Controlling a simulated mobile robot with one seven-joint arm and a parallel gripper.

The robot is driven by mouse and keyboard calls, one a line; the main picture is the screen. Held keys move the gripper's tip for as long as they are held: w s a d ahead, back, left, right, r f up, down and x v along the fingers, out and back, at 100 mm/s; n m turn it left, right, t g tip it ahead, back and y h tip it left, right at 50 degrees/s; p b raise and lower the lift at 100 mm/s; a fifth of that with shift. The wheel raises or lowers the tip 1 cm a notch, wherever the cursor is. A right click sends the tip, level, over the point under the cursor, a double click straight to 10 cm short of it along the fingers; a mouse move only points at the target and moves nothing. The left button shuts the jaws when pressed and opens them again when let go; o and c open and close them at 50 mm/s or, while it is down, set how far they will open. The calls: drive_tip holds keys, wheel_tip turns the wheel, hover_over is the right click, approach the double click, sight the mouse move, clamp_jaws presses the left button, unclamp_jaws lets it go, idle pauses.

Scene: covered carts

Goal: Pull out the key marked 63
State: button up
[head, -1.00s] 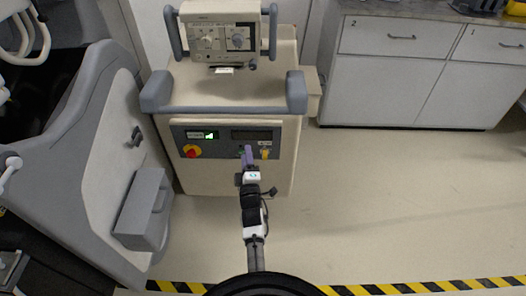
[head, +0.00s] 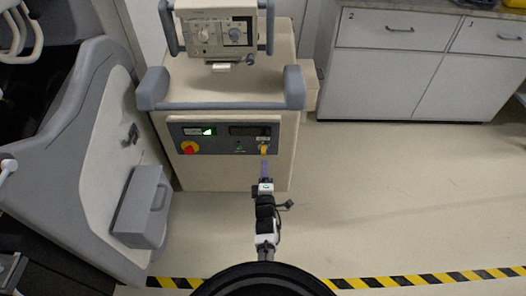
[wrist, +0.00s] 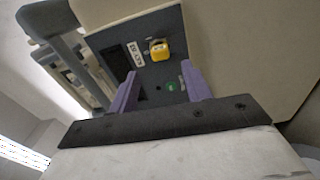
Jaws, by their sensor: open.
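A yellow key (head: 264,149) sits in the right part of the dark control panel (head: 218,138) on the beige cart. In the wrist view the yellow key (wrist: 159,50) sticks out of the panel beside a small white label (wrist: 135,54), which seems to end in 63. My gripper (head: 265,164) is just below the key in the head view. In the wrist view its two purple fingers (wrist: 159,70) are spread apart and empty, with the key ahead of them, roughly in line with the gap. The gripper appears apart from the key.
A red knob on yellow (head: 189,148) is at the panel's left, and a green button (wrist: 172,86) is near the right finger. A grey bumper handle (head: 220,105) runs above the panel. Open floor (head: 390,200) lies to the right.

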sight(263, 155)
drive_tip(key=shift+w+a+r+b, duration=0.1)
drive_tip(key=shift+w+b, duration=0.45)
drive_tip(key=shift+w, duration=1.45)
drive_tip(key=shift+w+a+r+b, duration=0.1)
drive_tip(key=shift+w+b, duration=0.4)
drive_tip(key=shift+w, duration=1.45)
drive_tip(key=shift+b, duration=0.35)
clamp_jaws()
drive_tip(key=shift+s, duration=0.15)
drive_tip(key=shift+s+d+f, duration=0.1)
drive_tip(key=shift+s, duration=1.35)
drive_tip(key=shift+s+d+f, duration=0.1)
drive_tip(key=shift+s, duration=1.35)
